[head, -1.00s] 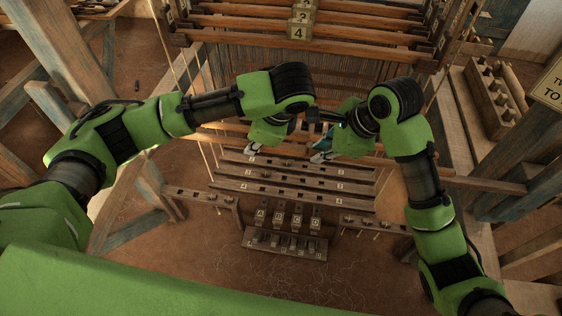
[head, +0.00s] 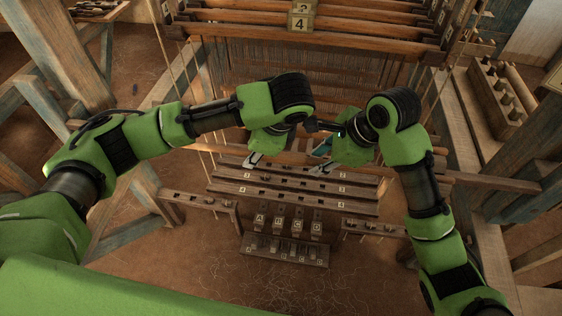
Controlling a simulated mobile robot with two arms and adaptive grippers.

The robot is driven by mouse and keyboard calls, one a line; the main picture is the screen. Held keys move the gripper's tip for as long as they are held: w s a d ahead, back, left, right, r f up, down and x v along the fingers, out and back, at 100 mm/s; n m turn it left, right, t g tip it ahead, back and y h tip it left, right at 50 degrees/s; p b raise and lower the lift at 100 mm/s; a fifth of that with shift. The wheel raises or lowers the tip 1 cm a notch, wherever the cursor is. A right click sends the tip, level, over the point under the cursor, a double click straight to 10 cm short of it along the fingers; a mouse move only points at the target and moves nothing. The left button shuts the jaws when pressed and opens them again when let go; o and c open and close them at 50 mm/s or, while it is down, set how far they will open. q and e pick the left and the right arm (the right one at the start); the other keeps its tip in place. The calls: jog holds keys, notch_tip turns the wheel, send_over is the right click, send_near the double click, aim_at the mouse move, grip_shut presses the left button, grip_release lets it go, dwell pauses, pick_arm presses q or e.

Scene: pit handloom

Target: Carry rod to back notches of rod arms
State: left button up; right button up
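A long, pale wooden bar (head: 290,157) runs crosswise in front of the loom's warp; I cannot tell if it is the rod. My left gripper (head: 251,162) points down at the left part of this bar. My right gripper (head: 323,169) points down at its right part, with a teal patch beside it. My wrists and forearms hide much of the bar and the fingers, so I cannot tell whether either gripper is closed on anything. I cannot clearly make out the rod arms or their back notches.
Dark numbered slats (head: 290,190) lie just in front of the grippers. Lettered blocks (head: 288,222) and a treadle rack (head: 285,250) stand below. Heavy loom beams with a "4" plate (head: 300,24) are behind. A peg box (head: 497,98) stands at the right.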

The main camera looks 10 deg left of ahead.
aim_at(223, 152)
pick_arm(q)
jog(key=shift+o, duration=0.3)
jog(key=o, duration=0.7)
jog(key=a, duration=0.4)
jog(key=s+a, duration=0.1)
jog(key=a, duration=0.2)
pick_arm(e)
jog(key=o, duration=0.8)
jog(key=shift+r, duration=0.1)
